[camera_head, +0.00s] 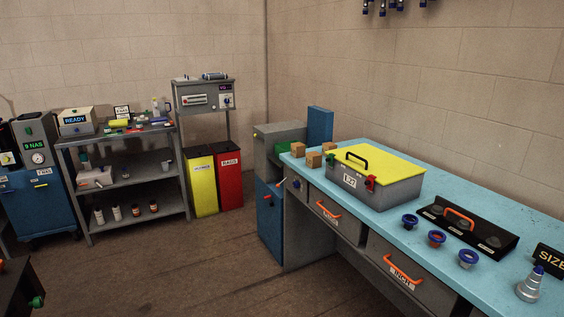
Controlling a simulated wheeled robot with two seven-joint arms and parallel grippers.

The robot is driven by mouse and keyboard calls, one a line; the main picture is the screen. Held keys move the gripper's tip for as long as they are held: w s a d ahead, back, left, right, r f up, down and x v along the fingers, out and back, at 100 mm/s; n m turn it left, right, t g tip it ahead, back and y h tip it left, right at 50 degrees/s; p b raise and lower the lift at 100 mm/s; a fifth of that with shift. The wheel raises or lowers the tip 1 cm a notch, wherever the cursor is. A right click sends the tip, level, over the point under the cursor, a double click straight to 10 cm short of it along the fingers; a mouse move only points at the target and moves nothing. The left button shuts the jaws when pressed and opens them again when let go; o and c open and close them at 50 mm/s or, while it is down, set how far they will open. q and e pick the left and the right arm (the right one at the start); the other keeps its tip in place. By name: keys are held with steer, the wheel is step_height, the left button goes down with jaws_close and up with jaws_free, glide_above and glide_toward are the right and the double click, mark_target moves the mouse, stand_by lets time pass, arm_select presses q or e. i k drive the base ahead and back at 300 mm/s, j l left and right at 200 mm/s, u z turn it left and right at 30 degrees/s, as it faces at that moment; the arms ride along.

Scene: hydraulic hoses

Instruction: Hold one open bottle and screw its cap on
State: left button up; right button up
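Several small bottles stand on the bottom shelf of the grey shelving unit (140,226) at the left: a left one (99,216), a white one (117,213), a dark one (136,210) and a right one (154,206). They are upright, far off and too small to tell which is open. A pale bottle (155,106) stands on the unit's top among small items. I cannot make out a loose cap. Neither of my grippers is in view.
The blue-topped workbench (385,228) along the right wall holds a yellow-lidded grey box (376,183), wooden blocks (313,159), a black tray (455,240) and blue-rimmed fittings (437,239). Yellow (203,184) and red (229,181) bins stand at the back. The middle floor is clear.

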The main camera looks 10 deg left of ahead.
mark_target(107, 127)
steer(key=i+j+u, duration=0.25)
steer(key=i+u, duration=0.15)
steer(key=i, duration=0.2)
steer(key=i+j+u, duration=0.1)
steer(key=i+u, duration=0.25)
steer(key=i, duration=0.25)
steer(key=i+l+u, duration=0.1)
steer(key=i+u, duration=0.3)
steer(key=i, duration=0.2)
steer(key=i+l+u, duration=0.35)
steer(key=i, duration=0.25)
steer(key=i+u, duration=0.3)
steer(key=i, duration=1.05)
